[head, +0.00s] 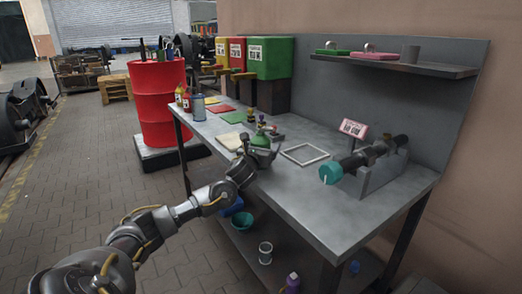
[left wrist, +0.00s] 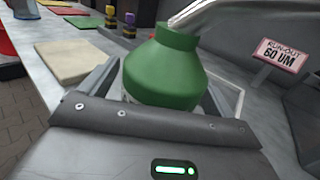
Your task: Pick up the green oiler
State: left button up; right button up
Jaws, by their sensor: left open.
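The green oiler (head: 260,141) stands on the workbench, a round green body with a narrow neck and a metal spout. In the left wrist view the oiler (left wrist: 163,72) is large, with its spout rising to the upper right. My left gripper (head: 262,155) is open at the oiler, its fingers on either side of the oiler's lower body. The gripper's palm hides the oiler's base, and I cannot tell whether the fingers touch it. My right gripper is not in view.
The grey workbench (head: 305,200) carries a white square frame (head: 304,154), a shaft with a teal end (head: 331,173) and a pink-white sign (head: 353,129). Colored mats and small bottles lie farther back. A red drum (head: 158,100) stands left of the bench. A shelf (head: 400,66) hangs above.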

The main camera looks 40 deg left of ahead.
pick_arm(q)
jog(key=shift+c, duration=0.4)
jog(key=c, duration=1.2)
jog(key=shift+r, duration=0.1)
jog(key=shift+c, duration=1)
jog(key=shift+r, duration=0.1)
